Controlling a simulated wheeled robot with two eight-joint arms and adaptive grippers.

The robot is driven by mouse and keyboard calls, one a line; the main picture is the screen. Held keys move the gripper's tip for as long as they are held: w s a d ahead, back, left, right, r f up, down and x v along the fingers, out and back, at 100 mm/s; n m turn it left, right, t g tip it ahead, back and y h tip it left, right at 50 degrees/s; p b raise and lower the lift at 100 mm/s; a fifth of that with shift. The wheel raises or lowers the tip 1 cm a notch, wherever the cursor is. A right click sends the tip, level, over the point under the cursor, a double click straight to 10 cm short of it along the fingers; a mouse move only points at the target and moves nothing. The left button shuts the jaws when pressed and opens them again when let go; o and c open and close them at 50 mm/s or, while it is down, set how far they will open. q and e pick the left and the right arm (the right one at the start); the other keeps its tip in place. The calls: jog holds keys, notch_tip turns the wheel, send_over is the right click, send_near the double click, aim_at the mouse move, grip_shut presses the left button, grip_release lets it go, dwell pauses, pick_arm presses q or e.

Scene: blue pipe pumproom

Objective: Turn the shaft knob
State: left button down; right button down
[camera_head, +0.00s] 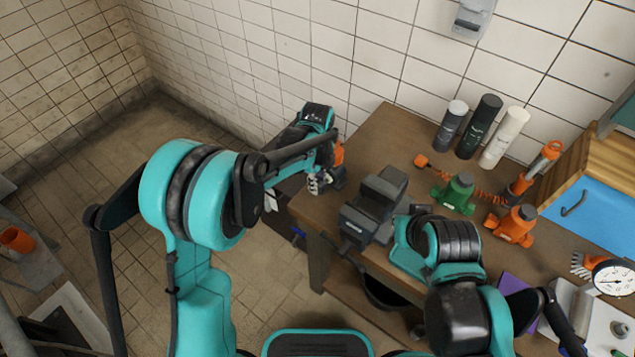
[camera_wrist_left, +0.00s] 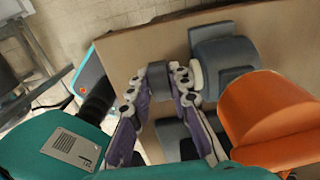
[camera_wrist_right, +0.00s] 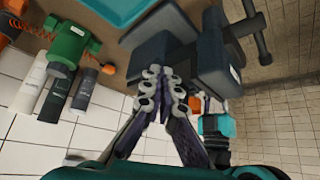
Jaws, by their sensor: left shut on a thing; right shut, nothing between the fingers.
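My left gripper (camera_head: 320,182) is at the table's left end, beside a small grey and orange device (camera_head: 338,153). In the left wrist view, its fingers (camera_wrist_left: 170,82) stand on either side of a small grey knob-like piece (camera_wrist_left: 157,76) and are shut on it. A grey round body (camera_wrist_left: 225,62) and a large orange cylinder (camera_wrist_left: 262,108) are to the right of the fingers. I cannot tell how the knob joins them. My right gripper (camera_wrist_right: 162,88) is shut and empty, close to the dark vise (camera_wrist_right: 180,45); the right arm hides it in the head view.
The vise (camera_head: 372,205) stands on the wooden table (camera_head: 385,135), right of the left gripper. Several bottles (camera_head: 480,125), a green tool (camera_head: 455,193), an orange tool (camera_head: 512,225) and a gauge (camera_head: 612,280) are farther right.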

pick_arm(q)
jog(key=shift+a, duration=0.1)
jog(key=g+h, duration=0.1)
jog(key=h+b, duration=0.1)
jog(key=shift+w+a+f+g+h, duration=0.2)
jog(key=shift+g+h, duration=0.1)
jog(key=shift+g, duration=0.1)
jog(key=shift+a+f+g+h+b, duration=0.1)
jog(key=shift+g+h+b, duration=0.9)
jog(key=shift+h, duration=0.5)
jog(key=c, duration=1.7)
grip_release()
jog(key=v, duration=1.2)
jog(key=shift+w+f, duration=0.1)
jog(key=shift+w, duration=0.15)
